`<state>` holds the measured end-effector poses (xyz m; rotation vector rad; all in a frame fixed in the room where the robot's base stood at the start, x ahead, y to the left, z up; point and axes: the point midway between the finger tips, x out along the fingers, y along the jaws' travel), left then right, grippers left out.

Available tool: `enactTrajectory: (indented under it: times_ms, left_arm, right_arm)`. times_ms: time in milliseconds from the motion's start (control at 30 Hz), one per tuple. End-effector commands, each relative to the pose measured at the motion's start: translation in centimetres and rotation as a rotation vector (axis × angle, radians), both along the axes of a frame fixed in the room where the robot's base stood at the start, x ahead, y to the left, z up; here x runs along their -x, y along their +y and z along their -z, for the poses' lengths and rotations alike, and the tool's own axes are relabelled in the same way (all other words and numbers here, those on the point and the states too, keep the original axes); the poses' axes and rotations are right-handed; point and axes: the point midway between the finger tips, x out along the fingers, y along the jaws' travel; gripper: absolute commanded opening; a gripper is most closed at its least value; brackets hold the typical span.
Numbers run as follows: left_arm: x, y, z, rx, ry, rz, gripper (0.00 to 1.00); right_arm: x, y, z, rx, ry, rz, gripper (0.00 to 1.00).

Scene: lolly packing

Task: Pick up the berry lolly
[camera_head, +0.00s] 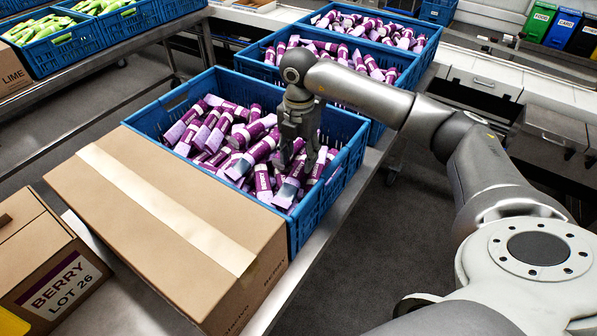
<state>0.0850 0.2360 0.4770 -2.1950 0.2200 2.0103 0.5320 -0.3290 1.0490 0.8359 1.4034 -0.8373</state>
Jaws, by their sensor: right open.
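Many purple berry lollies (202,136) lie in a loose heap in the nearest blue crate (333,192). My right gripper (297,160) points down over the right part of this crate, among the lollies. It is open, with lollies close around and below its fingers. I cannot tell whether the fingers touch any of them. The gripper and wrist hide some lollies behind them. My left gripper is not in view.
A taped cardboard box (120,215) stands against the crate's near side. A box labelled BERRY LOT 26 (42,262) is at the lower left. More blue crates of purple lollies stand behind. Crates of green lollies (40,27) are at the upper left.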

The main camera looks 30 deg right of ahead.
Motion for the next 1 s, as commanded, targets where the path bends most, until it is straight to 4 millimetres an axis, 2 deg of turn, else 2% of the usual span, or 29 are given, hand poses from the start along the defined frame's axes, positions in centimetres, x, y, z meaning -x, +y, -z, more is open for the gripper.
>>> enactTrajectory:
  times_ms: [100,300,567,867,1000]
  left_arm:
    - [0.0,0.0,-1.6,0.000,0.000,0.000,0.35]
    - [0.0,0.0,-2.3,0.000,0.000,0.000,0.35]
    - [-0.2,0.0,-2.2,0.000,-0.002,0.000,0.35]
    - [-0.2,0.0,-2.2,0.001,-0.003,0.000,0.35]
    - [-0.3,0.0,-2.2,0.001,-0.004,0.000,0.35]
  right_arm:
    - [0.2,0.1,1.4,0.000,0.006,-0.001,0.45]
    - [0.1,0.1,3.9,-0.001,0.003,-0.001,0.45]
    - [0.0,0.1,4.3,-0.001,0.000,-0.001,0.45]
    - [0.1,0.2,4.3,-0.001,0.000,-0.001,0.09]
    - [0.0,0.2,4.2,-0.001,0.000,-0.001,0.09]
